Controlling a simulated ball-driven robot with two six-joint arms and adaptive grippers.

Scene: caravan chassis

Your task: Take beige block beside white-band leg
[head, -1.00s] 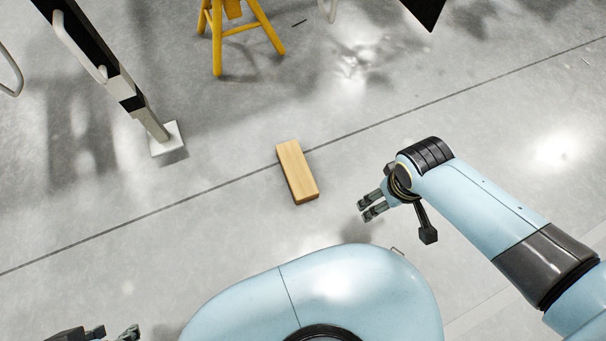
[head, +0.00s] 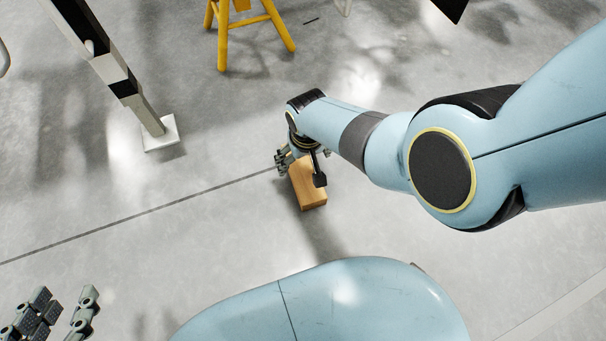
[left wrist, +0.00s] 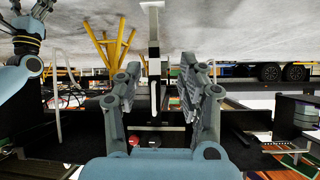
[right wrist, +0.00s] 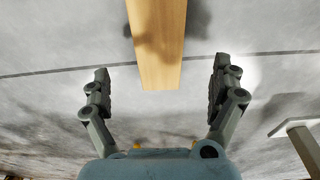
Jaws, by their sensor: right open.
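The beige block (head: 311,192) lies on the grey floor in the head view, partly hidden by my right arm. In the right wrist view the block (right wrist: 160,52) runs down from the top edge, its near end between the lines of the two fingers. My right gripper (right wrist: 160,92) is open and empty, above the block. In the head view it (head: 284,160) shows at the block's far left end. The white-band leg (head: 128,90) stands on a square foot to the left of the block. My left gripper (head: 55,315) is open and empty at the lower left; its spread fingers show in the left wrist view (left wrist: 152,85).
A yellow stand (head: 250,30) is at the top of the head view. A dark floor line (head: 140,215) runs towards the block. The floor between the leg's foot (head: 160,133) and the block is clear.

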